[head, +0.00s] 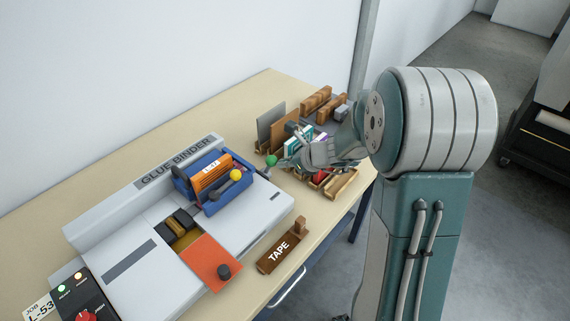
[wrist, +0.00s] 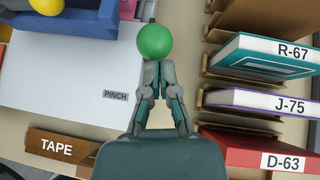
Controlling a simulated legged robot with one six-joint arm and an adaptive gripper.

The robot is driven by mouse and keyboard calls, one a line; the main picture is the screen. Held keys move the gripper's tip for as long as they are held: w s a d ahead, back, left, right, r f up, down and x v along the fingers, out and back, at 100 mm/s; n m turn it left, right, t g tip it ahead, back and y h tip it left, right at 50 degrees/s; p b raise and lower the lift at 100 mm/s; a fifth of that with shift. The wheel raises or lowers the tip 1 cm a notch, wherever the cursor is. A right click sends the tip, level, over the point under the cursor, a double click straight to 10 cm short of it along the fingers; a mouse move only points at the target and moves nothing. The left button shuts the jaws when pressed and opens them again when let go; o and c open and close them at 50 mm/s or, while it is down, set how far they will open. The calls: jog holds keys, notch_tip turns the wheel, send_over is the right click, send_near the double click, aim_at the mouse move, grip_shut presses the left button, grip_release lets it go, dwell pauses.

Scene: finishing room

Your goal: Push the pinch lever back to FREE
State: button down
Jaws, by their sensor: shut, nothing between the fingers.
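The pinch lever has a green ball knob (head: 271,160) at the right end of the grey glue binder (head: 130,262). The knob also shows in the wrist view (wrist: 155,41), directly beyond my fingertips. A PINCH label (wrist: 115,96) is on the binder's pale top, left of my fingers. I read no FREE mark in either view. My gripper (wrist: 158,66) is shut with nothing between its fingers, its tips at or very close to the knob; I cannot tell whether they touch. In the head view my gripper (head: 284,162) is right of the knob.
A blue carriage (head: 222,195) with an orange book (head: 210,175) and a yellow knob (head: 235,175) sits on the binder. A brown TAPE block (head: 279,252) lies in front. A wooden rack with several books, including R-67 (wrist: 270,55), stands close right of my gripper.

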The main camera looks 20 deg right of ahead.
jog(key=w+g+h, duration=0.1)
jog(key=w+a+r+g+h, duration=0.2)
jog(key=shift+w+a+g, duration=0.2)
jog(key=shift+w+g, duration=0.1)
jog(key=shift+g, duration=0.1)
jog(key=shift+w+a+r+m+g+h, duration=0.15)
jog(key=shift+w+a+g+h, duration=0.25)
jog(key=shift+w+a+g, duration=0.35)
jog(key=shift+w+a+f+m+g+h, duration=0.15)
jog(key=shift+w+a+g+h, duration=0.35)
jog(key=shift+w, duration=0.45)
jog(key=shift+d, duration=0.1)
jog(key=shift+d+r, duration=0.1)
